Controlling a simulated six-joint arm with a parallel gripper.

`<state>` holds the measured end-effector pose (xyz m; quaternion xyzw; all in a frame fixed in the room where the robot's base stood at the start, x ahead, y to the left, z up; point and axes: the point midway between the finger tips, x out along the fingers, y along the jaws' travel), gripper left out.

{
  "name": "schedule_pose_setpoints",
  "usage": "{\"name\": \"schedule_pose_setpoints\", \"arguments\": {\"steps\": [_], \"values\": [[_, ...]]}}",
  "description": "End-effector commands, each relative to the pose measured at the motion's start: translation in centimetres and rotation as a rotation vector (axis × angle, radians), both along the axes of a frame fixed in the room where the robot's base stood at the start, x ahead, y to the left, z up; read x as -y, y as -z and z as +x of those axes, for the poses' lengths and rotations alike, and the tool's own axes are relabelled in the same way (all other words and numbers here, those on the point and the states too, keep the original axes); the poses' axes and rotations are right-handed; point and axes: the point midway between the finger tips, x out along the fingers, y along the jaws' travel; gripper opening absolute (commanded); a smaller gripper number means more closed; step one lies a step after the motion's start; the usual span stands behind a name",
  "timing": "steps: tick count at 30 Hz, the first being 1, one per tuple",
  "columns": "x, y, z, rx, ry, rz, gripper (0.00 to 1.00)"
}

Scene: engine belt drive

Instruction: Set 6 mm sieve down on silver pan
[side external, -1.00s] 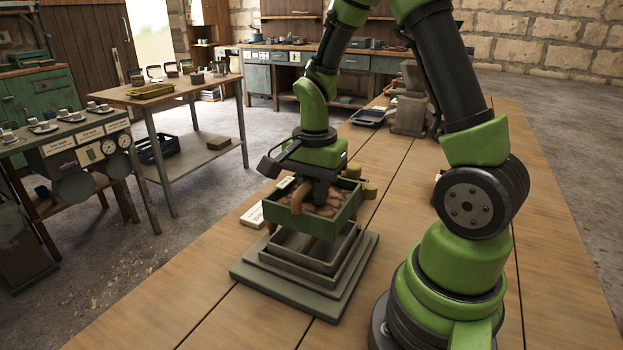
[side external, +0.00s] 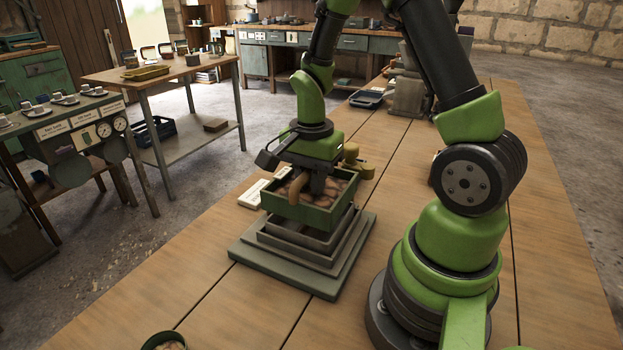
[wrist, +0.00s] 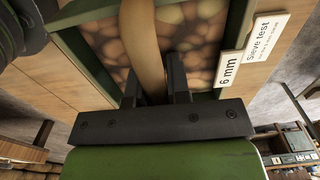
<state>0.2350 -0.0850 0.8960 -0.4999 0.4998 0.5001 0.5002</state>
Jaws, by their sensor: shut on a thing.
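The 6 mm sieve (side external: 298,213) is a green open box holding brown rounded lumps, with a curved wooden handle (side external: 297,190). It is level over the silver pan (side external: 288,234), a grey metal tray on a stepped base. The pan's walls show only below the sieve; its inside is hidden. I cannot tell whether the sieve touches the pan or hangs slightly above it. My gripper (side external: 316,186) is over the sieve, shut on its handle. In the wrist view, my gripper (wrist: 155,82) has the handle (wrist: 141,40) between its fingers, with the sieve wall (wrist: 86,68) around the lumps.
The stepped grey-green base (side external: 265,262) stands on the wooden bench. A round green dish (side external: 163,341) is at the bottom edge. The front bench is mostly clear.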

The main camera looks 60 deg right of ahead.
Motion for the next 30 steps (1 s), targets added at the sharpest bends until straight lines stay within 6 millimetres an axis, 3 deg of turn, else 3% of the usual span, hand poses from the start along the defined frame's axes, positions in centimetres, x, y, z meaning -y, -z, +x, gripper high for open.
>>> {"name": "schedule_pose_setpoints", "arguments": {"steps": [14, 30], "values": [[0.0, 0.1, 0.0, 0.0, 0.0, 0.0, 0.0], [0.0, 1.4, 0.0, 0.0, -0.001, 0.0, 0.0]]}}
